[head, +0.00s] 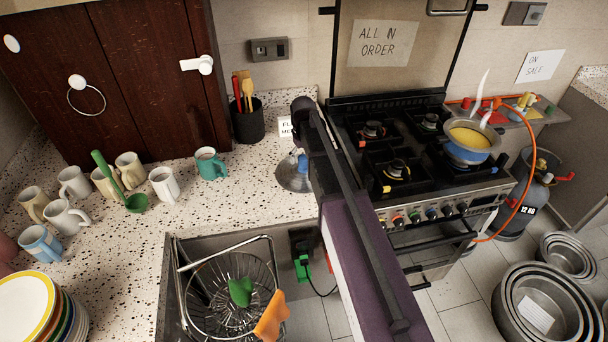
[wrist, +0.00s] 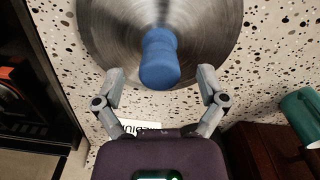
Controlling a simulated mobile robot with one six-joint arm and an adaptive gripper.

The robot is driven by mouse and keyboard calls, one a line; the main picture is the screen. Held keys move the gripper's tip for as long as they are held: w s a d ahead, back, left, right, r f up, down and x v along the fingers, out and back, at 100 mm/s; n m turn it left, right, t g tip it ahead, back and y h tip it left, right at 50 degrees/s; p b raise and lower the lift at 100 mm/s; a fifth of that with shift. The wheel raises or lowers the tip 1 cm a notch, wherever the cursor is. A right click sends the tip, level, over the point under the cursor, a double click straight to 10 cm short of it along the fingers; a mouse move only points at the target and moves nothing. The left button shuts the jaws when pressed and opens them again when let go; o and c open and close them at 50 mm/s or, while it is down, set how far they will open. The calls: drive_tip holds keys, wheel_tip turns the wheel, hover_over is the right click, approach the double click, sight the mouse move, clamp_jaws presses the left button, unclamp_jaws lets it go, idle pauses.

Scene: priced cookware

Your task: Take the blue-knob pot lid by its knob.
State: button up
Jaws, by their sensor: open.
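The pot lid (wrist: 105,35) is a round brushed-metal disc lying on the speckled counter, with a blue knob (wrist: 160,58) standing up from it. In the head view the lid (head: 287,178) is beside the stove, partly hidden by my arm, and a bit of the blue knob (head: 303,163) shows. My gripper (wrist: 161,76) is open, with one grey finger on each side of the knob's near end in the wrist view. Neither finger appears to touch the knob. How far the fingertips are above the lid I cannot tell.
A green mug (head: 209,164) and a black utensil holder (head: 248,122) stand left of the lid. The stove (head: 398,160) is on the right, with a pot (head: 468,147) on it. A small card (head: 287,127) is behind the lid. A sink with a wire basket (head: 225,290) is in front.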

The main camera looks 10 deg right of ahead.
drive_tip(key=shift+f+b, duration=1.2)
drive_tip(key=shift+f, duration=0.3)
clamp_jaws()
